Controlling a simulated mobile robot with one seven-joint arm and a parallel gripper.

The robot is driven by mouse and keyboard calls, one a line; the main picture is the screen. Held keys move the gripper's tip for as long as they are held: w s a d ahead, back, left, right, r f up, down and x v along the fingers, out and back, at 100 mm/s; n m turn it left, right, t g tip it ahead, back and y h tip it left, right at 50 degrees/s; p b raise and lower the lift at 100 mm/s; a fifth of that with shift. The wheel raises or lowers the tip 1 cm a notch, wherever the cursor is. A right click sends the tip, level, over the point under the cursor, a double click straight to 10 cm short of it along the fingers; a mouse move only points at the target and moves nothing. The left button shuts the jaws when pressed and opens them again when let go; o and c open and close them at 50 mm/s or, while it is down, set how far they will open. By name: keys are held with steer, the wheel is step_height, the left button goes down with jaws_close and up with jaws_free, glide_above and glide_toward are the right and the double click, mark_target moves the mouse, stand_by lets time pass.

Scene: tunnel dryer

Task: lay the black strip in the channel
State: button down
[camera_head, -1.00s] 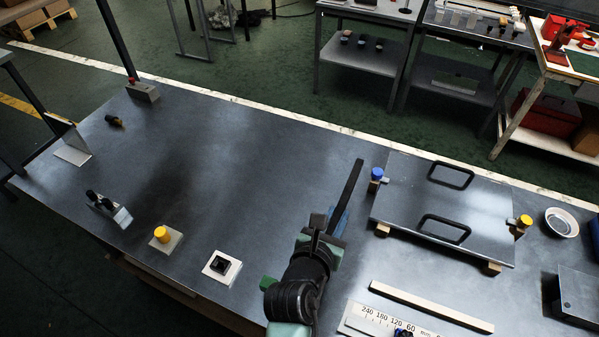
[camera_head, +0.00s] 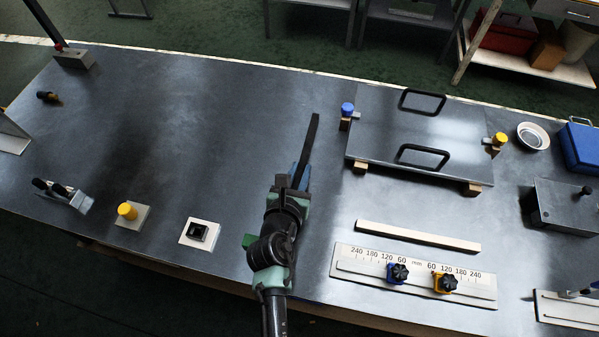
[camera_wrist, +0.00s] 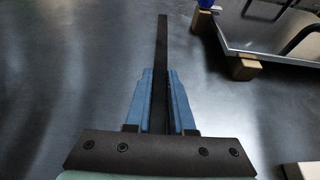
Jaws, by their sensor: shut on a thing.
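The black strip (camera_head: 314,132) is long, thin and straight. My gripper (camera_head: 301,176) is shut on its near end, and the strip points away over the table. In the wrist view, the blue fingers of my gripper (camera_wrist: 160,84) close on both sides of the strip (camera_wrist: 162,42), which runs straight ahead. I cannot make out a channel for certain. A pale scale plate (camera_head: 350,266) with a long raised bar, a blue clamp and an orange clamp with black knobs lies to the right of my arm.
A metal plate (camera_head: 385,135) with two black handles rests on wooden blocks right of the strip. A blue-topped post (camera_head: 347,110) stands at its left corner. A pale bar (camera_head: 418,236) lies in front. The table left of the strip is largely clear.

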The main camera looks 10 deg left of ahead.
steer(key=shift+f, duration=0.15)
steer(key=c, duration=0.8)
jaws_free()
steer(key=shift+o, duration=0.2)
steer(key=shift+r, duration=0.2)
steer(key=v, duration=1)
steer(key=shift+s+p, duration=0.25)
steer(key=shift+p, duration=0.1)
steer(key=shift+s+r, duration=0.35)
steer(key=shift+s, duration=0.3)
steer(key=shift+r, duration=0.1)
